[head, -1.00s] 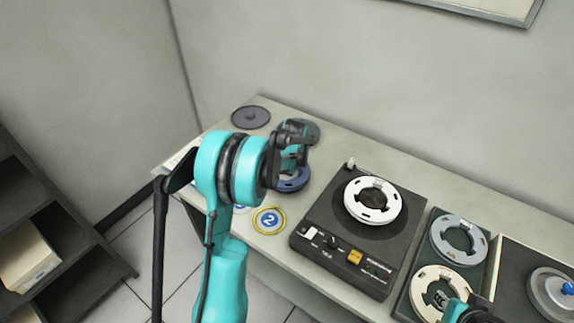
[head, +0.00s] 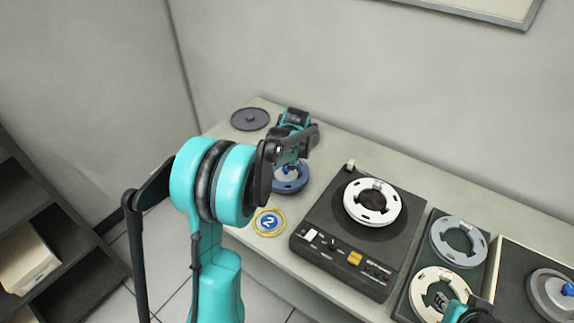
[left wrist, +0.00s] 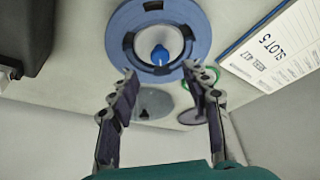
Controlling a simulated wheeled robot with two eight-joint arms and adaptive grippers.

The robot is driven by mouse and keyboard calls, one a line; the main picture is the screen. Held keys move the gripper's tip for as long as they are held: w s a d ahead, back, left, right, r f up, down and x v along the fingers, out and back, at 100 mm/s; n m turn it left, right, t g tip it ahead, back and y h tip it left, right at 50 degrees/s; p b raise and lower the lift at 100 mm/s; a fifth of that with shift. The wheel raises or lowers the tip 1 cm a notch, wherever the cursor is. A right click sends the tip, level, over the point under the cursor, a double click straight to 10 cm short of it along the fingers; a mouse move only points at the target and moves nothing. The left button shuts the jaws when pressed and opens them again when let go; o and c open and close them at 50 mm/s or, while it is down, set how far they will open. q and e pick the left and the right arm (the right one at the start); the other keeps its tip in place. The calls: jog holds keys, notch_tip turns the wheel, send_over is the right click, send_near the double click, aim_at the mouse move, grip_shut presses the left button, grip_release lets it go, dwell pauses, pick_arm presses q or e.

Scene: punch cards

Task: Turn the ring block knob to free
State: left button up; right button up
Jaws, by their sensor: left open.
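A blue ring (left wrist: 115,45) with a pale centre and a small blue knob (left wrist: 160,55) shows at the top of the left wrist view. In the head view the ring (head: 291,184) is partly hidden behind my left gripper (head: 288,160). In the left wrist view my left gripper (left wrist: 161,76) is open and empty, its two fingertips apart near the ring's lower edge, with the knob between their lines. I cannot tell how far above the ring they are. Part of my right arm shows at the lower right of the head view; its jaws cannot be made out.
A dark player with a white ring (head: 352,207) stands right of the blue ring. A round tag marked 2 (head: 258,229) lies in front. A dark disc (head: 250,119) lies behind. Farther right are more rings (head: 439,236) and another blue knob (head: 568,289). A SLOT 5 card (left wrist: 268,62) lies beside the ring.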

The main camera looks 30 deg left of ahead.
pick_arm(q)
jog(key=shift+v, duration=2.65)
jog(key=s+d+r+m+t, duration=0.1)
jog(key=s+d+r+m, duration=0.1)
jog(key=s+d+r, duration=0.35)
jog(key=s+d+f+m+t+h, duration=0.1)
jog(key=s+d+m, duration=0.2)
jog(key=s+d, duration=0.3)
jog(key=s+d+f+m+t+h, duration=0.1)
jog(key=s+d, duration=0.5)
jog(key=s, duration=0.7)
jog(key=shift+s+d+f+m+t+h, duration=0.15)
jog(key=shift+s+f+m+t+h, duration=0.3)
jog(key=shift+f+m, duration=0.5)
